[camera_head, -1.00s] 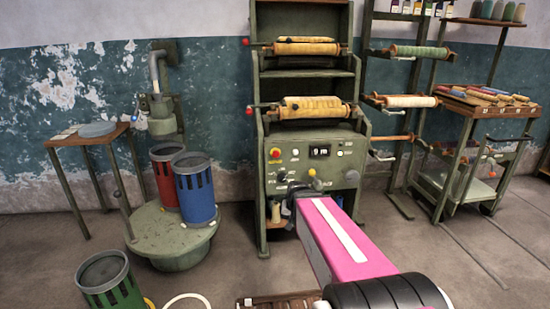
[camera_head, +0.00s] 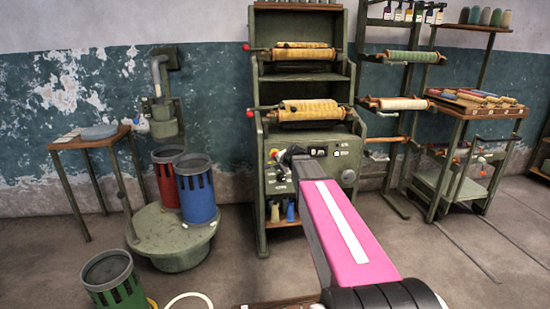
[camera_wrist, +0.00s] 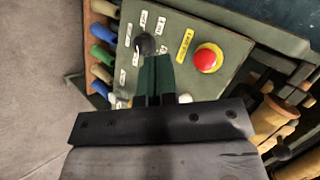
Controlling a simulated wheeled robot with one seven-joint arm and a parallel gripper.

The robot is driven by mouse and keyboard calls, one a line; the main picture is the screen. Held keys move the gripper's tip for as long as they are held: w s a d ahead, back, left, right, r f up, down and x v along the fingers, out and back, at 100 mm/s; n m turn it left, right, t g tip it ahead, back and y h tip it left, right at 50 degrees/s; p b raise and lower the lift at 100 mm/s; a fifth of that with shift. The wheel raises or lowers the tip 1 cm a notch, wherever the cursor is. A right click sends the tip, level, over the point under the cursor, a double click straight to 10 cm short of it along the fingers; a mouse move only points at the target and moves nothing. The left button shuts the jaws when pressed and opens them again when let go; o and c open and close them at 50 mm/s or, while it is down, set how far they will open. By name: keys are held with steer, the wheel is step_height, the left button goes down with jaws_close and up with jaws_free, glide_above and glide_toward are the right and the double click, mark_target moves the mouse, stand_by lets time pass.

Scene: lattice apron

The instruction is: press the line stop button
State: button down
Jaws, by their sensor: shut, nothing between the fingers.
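The red mushroom-shaped line stop button (camera_head: 274,153) is at the upper left of the sloped green control panel (camera_head: 268,188) in the head view. In the wrist view the red button (camera_wrist: 208,58) stands clear and unobstructed on the panel, right of the fingers, with a yellow label beside it. My gripper (camera_wrist: 156,62) is shut and empty. Its fingers point at the panel close to a black knob (camera_wrist: 145,44), and do not appear over the red button. In the head view my arm hides the fingers and part of the panel.
Rollers with yellow cloth (camera_head: 310,110) sit on the machine above the panel. Several coloured spools (camera_wrist: 103,56) stand on a shelf beside the panel. A blue bin (camera_head: 196,193) and a red bin (camera_head: 168,177) stand at left. Open floor lies between them and the machine.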

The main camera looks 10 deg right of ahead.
steer(key=shift+w, duration=0.1)
steer(key=w, duration=0.8)
steer(key=shift+w, duration=0.45)
stand_by(1.9)
steer(key=shift+w, duration=0.75)
stand_by(0.8)
steer(key=shift+s, duration=0.9)
